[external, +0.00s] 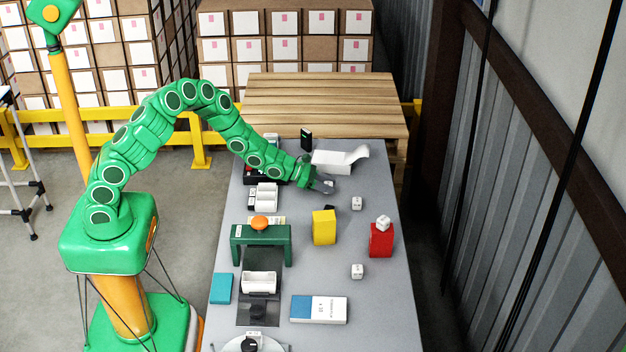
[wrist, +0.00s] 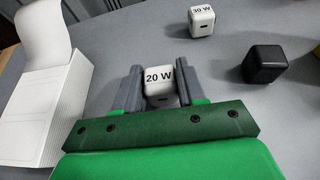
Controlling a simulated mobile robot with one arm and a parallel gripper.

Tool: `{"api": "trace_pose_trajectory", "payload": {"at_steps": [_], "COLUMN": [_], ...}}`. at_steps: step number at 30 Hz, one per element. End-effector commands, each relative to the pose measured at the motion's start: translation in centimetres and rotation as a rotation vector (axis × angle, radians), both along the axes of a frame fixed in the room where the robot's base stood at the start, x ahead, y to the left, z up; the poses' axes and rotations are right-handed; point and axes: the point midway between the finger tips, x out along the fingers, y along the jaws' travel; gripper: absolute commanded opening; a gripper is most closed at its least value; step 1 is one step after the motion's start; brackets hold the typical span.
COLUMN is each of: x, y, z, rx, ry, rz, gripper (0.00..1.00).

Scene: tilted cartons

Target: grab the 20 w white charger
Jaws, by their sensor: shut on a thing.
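The white charger marked "20 W" (wrist: 158,78) sits between the two grey fingers of my gripper (wrist: 159,88) in the wrist view. The fingers are shut on its sides, and its label faces up. In the external view my gripper (external: 324,185) is low over the grey table, just in front of an open white carton. The charger shows there only as a small pale patch between the fingers. I cannot tell whether it touches the table.
A white "30 W" charger (wrist: 202,20) and a black charger (wrist: 264,63) stand nearby. The open white carton (wrist: 45,105) is close on the left. A yellow box (external: 324,227), a red box (external: 381,241) and a green stand (external: 261,236) occupy the table's nearer part.

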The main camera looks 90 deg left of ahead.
Motion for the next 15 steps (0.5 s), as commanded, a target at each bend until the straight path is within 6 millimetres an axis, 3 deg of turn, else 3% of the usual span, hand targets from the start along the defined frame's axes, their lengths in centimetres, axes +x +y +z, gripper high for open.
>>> {"api": "trace_pose_trajectory", "payload": {"at_steps": [6, 15], "x": [0.0, -2.3], "y": [0.0, -0.7], "z": [2.6, 5.3], "rx": [-0.001, -0.002], "ry": [-0.006, -0.005], "rz": [0.001, 0.004], "gripper": [0.00, 0.00]}}
